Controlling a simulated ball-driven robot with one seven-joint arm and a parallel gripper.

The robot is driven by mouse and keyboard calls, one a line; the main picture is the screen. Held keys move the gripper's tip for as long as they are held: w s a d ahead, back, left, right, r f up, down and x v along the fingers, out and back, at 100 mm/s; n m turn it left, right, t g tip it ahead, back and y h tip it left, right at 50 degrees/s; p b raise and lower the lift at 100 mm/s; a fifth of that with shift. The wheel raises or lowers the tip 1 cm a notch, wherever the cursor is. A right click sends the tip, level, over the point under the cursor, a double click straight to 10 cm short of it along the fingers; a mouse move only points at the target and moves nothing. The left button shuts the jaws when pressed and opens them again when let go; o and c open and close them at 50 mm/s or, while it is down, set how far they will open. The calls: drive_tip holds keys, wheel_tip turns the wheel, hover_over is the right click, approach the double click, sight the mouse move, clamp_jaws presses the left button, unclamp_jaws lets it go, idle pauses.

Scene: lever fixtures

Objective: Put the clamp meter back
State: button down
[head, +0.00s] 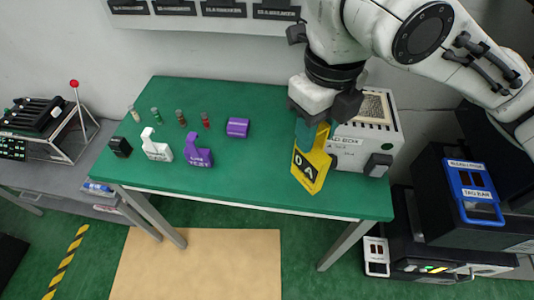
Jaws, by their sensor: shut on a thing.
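A white block (156,149), a purple block (198,155), a small purple box (237,128), a black cube (120,147) and several small cylinders stand on the table's left half. The table's front middle is clear. A black case with a blue panel (473,192) stands at right.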

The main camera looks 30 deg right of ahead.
drive_tip(key=w+a+f+p, duration=0.2)
drive_tip(key=w+f, duration=1.1)
drive_tip(key=shift+w, duration=0.4)
drive_tip(key=shift+f, duration=0.15)
drive_tip(key=c, duration=0.7)
unclamp_jaws()
drive_tip(key=shift+o, duration=0.2)
wheel_tip(320, 180, up, 12)
drive_tip(key=b, duration=0.1)
